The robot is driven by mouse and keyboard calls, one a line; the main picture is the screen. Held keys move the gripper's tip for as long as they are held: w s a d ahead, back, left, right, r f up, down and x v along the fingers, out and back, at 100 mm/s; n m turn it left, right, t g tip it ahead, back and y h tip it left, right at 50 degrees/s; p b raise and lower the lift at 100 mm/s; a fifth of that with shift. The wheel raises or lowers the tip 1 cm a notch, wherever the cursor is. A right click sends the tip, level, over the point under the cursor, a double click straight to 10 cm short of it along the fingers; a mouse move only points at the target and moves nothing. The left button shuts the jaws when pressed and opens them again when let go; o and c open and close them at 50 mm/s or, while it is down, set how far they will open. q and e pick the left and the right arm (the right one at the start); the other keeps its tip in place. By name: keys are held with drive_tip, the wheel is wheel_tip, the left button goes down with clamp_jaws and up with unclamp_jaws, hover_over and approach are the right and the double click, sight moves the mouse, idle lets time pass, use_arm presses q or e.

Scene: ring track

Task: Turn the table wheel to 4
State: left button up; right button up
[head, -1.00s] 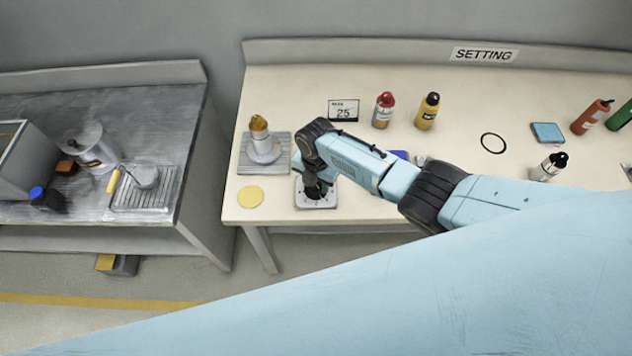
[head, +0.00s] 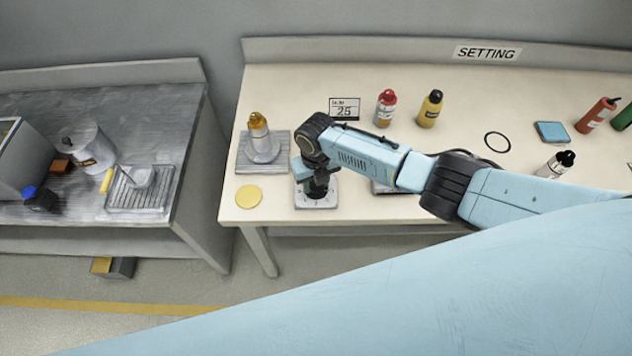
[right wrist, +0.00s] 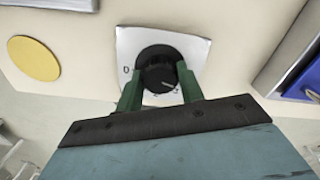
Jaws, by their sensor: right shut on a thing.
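The table wheel is a black ribbed knob (right wrist: 157,70) on a white square dial plate (right wrist: 124,44) near the front edge of the table, seen in the right wrist view. A "0" shows at the left of the dial; the marks below are partly hidden by the fingers. A pale line on the knob points to the lower right. My right gripper (right wrist: 160,88) is shut on the knob, one green finger on each side. In the head view the plate (head: 318,203) shows below my right gripper (head: 317,186), which hides the knob. My left gripper is not in view.
A yellow disc (head: 249,197) lies left of the plate. A small "25" card (head: 344,109) and several bottles stand farther back. A gap separates the grey bench (head: 190,150) at left.

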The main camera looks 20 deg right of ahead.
drive_tip(key=shift+s+n, duration=0.1)
drive_tip(key=shift+n, duration=0.4)
drive_tip(key=o, duration=1)
drive_tip(key=shift+r, duration=0.5)
wheel_tip(320, 180, up, 12)
drive_tip(key=shift+r+p, duration=0.2)
drive_tip(key=shift+p, duration=0.3)
